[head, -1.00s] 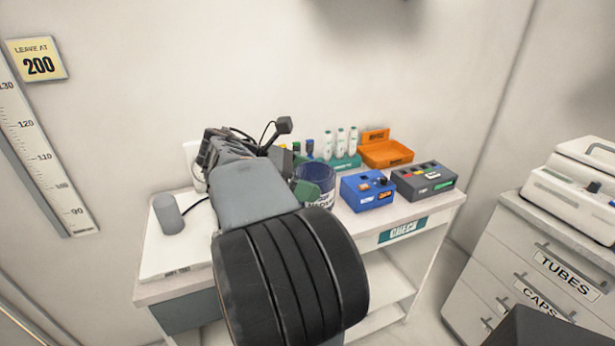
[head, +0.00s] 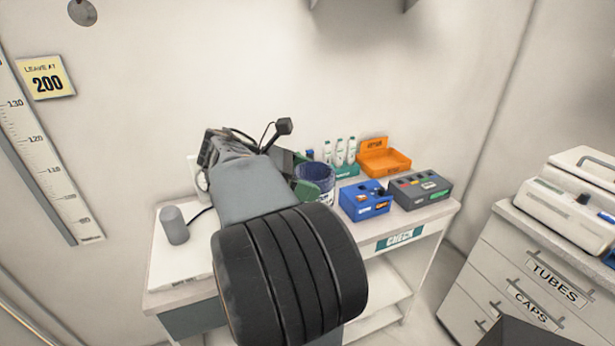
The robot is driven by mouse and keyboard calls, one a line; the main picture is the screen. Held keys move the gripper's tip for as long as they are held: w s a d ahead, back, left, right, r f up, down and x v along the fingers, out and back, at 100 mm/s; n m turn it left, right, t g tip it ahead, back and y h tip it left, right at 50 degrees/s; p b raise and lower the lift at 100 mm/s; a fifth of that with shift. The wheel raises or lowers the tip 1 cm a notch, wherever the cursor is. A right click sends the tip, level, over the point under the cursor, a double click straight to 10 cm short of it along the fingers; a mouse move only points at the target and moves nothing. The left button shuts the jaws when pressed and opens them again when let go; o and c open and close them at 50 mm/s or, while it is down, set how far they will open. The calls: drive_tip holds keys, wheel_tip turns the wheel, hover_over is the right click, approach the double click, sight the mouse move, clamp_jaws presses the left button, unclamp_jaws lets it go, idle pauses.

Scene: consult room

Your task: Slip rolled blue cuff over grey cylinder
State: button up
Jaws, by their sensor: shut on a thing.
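The grey cylinder (head: 174,226) stands upright on a white board (head: 168,262) at the left end of the white table. The rolled blue cuff (head: 316,174) is an open dark blue ring with a white printed lower part. It shows just right of my arm, left of the blue box. My gripper (head: 303,188) is mostly hidden behind my arm; a green finger shows against the cuff. It is shut on the cuff, well to the right of the cylinder. The cuff's height above the table is hard to tell.
A blue box (head: 365,200), a grey box with coloured keys (head: 421,190), an orange tray (head: 386,163) and white green-capped bottles (head: 340,152) fill the table's right and back. A dark cable runs beside the cylinder. A drawer cabinet (head: 540,262) stands right.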

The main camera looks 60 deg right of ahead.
wheel_tip(320, 180, up, 6)
drive_tip(key=p, duration=0.6)
drive_tip(key=shift+p, duration=0.35)
idle(0.4)
